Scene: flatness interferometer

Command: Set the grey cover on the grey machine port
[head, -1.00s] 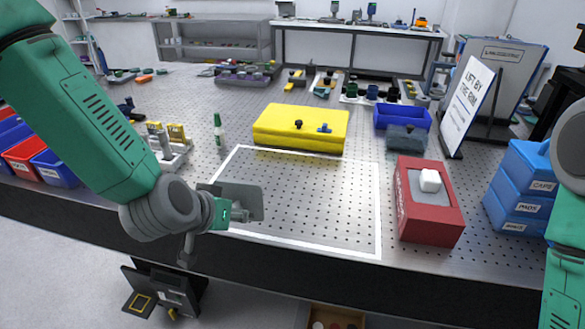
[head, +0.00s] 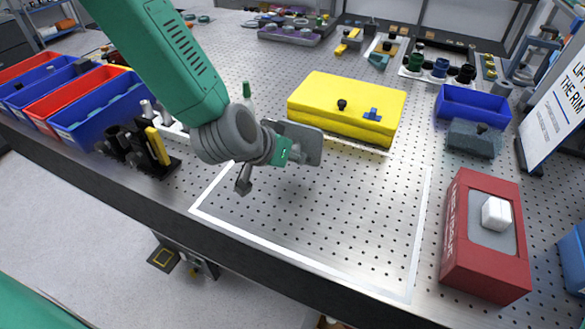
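A dark grey block with a black knob (head: 475,139) sits at the right, in front of a blue tray. It may be the grey cover, but I cannot tell. I cannot clearly pick out the grey machine port. A grey inset panel (head: 480,236) in a red box carries a white block. My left gripper (head: 262,169) hangs above the white-outlined area, in front of the yellow box. A flat grey plate-like piece (head: 304,144) shows beside it; I cannot tell whether it is a gripper part or something held. My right gripper is not in view.
The yellow box (head: 345,97) stands behind my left gripper. The red box (head: 455,230) is at the right, the blue tray (head: 466,108) behind it. Red and blue bins (head: 117,115) line the left. The white-outlined perforated area (head: 330,215) is largely clear.

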